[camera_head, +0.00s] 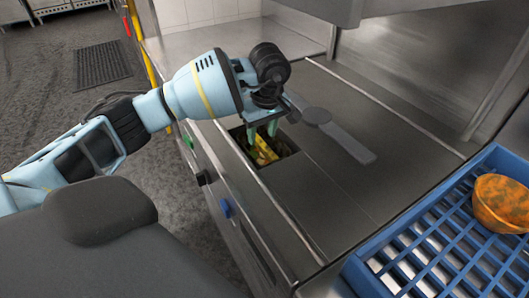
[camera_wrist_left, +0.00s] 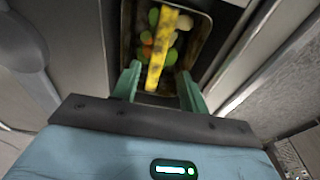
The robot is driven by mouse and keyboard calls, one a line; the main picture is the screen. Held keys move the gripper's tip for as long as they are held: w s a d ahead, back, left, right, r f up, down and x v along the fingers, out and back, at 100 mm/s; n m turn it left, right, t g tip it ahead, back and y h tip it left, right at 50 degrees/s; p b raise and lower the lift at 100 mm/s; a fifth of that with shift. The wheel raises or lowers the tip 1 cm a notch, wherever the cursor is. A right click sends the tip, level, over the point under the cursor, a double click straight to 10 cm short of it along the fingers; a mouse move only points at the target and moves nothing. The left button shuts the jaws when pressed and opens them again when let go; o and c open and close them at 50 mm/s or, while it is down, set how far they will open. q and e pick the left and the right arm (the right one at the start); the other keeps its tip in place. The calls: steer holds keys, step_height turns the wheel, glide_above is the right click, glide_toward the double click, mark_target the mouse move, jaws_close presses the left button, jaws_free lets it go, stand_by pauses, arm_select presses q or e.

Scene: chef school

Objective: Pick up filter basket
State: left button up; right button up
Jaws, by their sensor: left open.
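The filter basket sits down in a rectangular opening in the grey counter. Its yellow, dark-stained bar (camera_head: 264,152) shows below my left gripper. In the left wrist view the yellow bar (camera_wrist_left: 163,48) runs across the basket, with green, orange and pale food scraps around it. My left gripper (camera_head: 262,137) points down over the opening. Its two teal fingers are open, and in the left wrist view the gripper (camera_wrist_left: 160,82) has one finger to each side of the bar's near end. Contact cannot be told. The basket's lower part is hidden. My right gripper is out of view.
A blue rack (camera_head: 400,232) with an orange-stained bowl (camera_head: 503,203) stands at the lower right. A metal wall rises behind.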

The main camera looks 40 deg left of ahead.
mark_target(263, 144)
arm_select(q)
steer(key=shift+w+a+f, duration=0.1)
steer(key=shift+w+f, duration=0.1)
steer(key=shift+f, duration=1.65)
steer(key=shift+w+a+f, duration=0.1)
steer(key=shift+w+f, duration=0.05)
steer(key=shift+f, duration=1.7)
steer(key=shift+c, duration=0.4)
jaws_close()
